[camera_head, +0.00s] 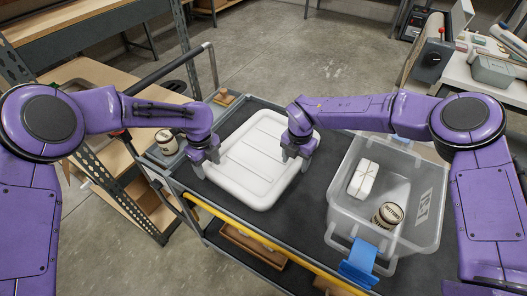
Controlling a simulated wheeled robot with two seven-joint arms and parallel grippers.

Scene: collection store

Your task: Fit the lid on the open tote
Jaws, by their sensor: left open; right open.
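The white lid (252,165) lies flat on the dark top of the cart (310,226), left of the tote. My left gripper (206,170) is open at the lid's left edge. My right gripper (293,167) is open at the lid's right edge. Whether the fingers touch the lid is too small to tell. The clear open tote (343,222) stands on the right of the cart top. A white tied packet (363,179) and a round labelled container (387,215) are inside it. Blue latches hang open at its front (358,263) and back (401,140).
A similar round container (166,142) stands in a tray at the cart's left end, beside the metal handle (213,66). Wooden shelving (100,75) is at the left. A bench with equipment (490,70) is at the back right. Bare cart top shows between lid and tote.

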